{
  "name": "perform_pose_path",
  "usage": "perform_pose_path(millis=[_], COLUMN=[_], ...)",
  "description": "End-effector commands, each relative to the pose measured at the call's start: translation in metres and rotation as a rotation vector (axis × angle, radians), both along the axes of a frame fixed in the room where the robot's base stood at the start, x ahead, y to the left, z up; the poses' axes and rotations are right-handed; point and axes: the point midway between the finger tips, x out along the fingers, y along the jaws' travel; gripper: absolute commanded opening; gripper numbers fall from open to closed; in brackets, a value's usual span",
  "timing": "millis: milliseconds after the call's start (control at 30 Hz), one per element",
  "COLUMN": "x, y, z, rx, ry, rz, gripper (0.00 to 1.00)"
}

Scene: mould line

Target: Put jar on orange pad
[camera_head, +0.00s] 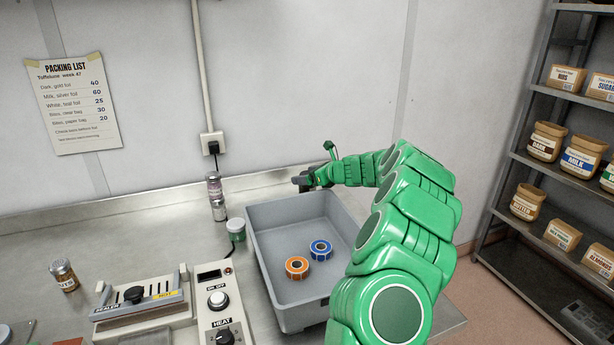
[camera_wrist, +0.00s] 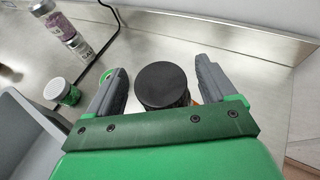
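A jar with a round black lid (camera_wrist: 162,84) stands between the two grey fingers of my gripper (camera_wrist: 161,68) in the wrist view. The fingers are apart, with a narrow gap showing on each side of the lid. The jar's body is mostly hidden under the lid and the gripper. In the head view my gripper (camera_head: 308,182) is low over the counter behind the grey bin, and the jar is hard to make out there. A flat orange-red patch (camera_head: 68,341), perhaps the orange pad, shows at the bottom left edge, mostly cut off.
The grey bin (camera_head: 282,210) holds an orange tape roll (camera_head: 297,268) and a blue one (camera_head: 320,250).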

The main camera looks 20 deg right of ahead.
Motion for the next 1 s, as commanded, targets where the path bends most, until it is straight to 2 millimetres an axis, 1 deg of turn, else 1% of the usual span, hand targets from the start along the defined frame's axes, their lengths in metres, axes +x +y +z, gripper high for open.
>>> perform_pose_path(millis=[267,367,567,800,1000], x=[0.000,-0.005,-0.025,-0.056,-0.080], y=[0.000,-0.004,-0.016,-0.036,-0.049], z=[0.002,0.005,0.014,0.032,0.041], rx=[0.000,0.001,0.003,0.001,0.002], ry=[0.000,-0.001,0.001,-0.003,0.001], rz=[0.000,-0.001,-0.001,-0.003,0.000], gripper=[0.85,0.85,0.85,0.85,0.85])
